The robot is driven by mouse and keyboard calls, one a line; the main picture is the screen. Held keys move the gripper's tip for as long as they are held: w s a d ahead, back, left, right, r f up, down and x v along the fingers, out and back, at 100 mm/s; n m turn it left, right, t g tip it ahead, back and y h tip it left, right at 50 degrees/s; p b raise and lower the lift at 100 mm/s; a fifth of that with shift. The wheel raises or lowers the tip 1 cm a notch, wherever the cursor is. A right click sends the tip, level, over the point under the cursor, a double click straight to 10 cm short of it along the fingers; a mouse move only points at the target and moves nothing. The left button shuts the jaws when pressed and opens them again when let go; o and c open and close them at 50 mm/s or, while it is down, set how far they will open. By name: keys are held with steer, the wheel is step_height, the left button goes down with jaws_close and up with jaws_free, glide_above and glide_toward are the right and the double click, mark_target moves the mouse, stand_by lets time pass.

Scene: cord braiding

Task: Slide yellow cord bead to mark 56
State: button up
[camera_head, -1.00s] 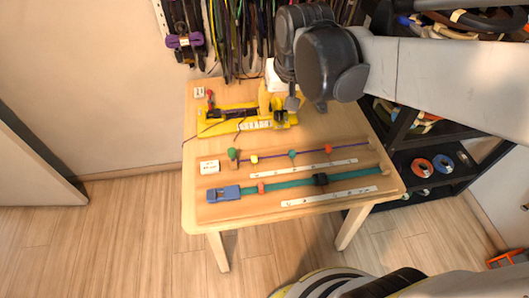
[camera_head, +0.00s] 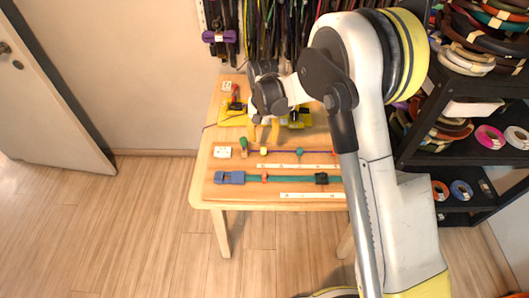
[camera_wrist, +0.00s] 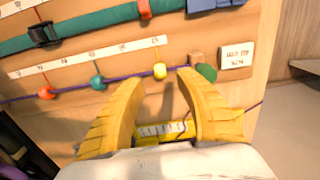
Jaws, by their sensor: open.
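The yellow bead (camera_wrist: 160,71) sits on the thin purple cord (camera_wrist: 130,77), near the cord's green-knobbed end. It also shows in the head view (camera_head: 264,152). My gripper (camera_wrist: 158,88) is open, its two yellow fingers pointing toward the cord with the bead in the gap between them, beyond the tips. In the head view my gripper (camera_head: 264,132) hangs just behind the bead. A white scale strip (camera_wrist: 95,58) runs beside the cord; its numbers are too small to read surely. A teal bead (camera_wrist: 97,82) and a red-orange bead (camera_wrist: 45,92) sit further along the cord.
A green strap (camera_head: 290,178) with a blue buckle (camera_head: 229,177) and black slider (camera_head: 321,178) lies alongside. A green knob (camera_wrist: 207,73) and white label card (camera_wrist: 236,55) are close to the fingers. A yellow tool (camera_head: 299,118) stands behind. Black shelves (camera_head: 455,150) stand to the right.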

mark_target(264, 150)
step_height(264, 150, down, 7)
steer(key=shift+f+b, duration=0.15)
steer(key=shift+b, duration=0.9)
jaws_close()
